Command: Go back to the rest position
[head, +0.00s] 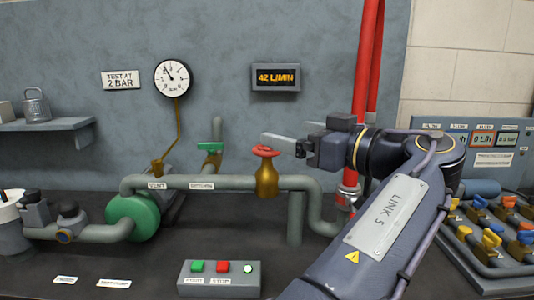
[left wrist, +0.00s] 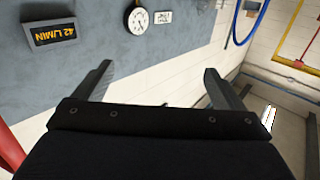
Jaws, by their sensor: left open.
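My left gripper (head: 287,143) is at the middle right of the head view, its arm rising from the bottom right. Its fingers point left and appear just above the red handle of a brass valve (head: 266,175). I cannot tell the gap in depth between them. In the left wrist view my left gripper (left wrist: 158,72) has its two fingers spread wide with nothing between them. That view looks past them to the wall, with the flow display tilted at the top left. My right gripper is not in view.
Grey pipe (head: 230,183) runs along the bench, with a green pump (head: 133,218) at left. A button box (head: 219,279) stands in front. Thick red pipes (head: 367,70) rise behind my arm. A valve panel (head: 493,235) is at right. The wall holds a gauge (head: 173,78) and a 42 L/MIN display (head: 276,77).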

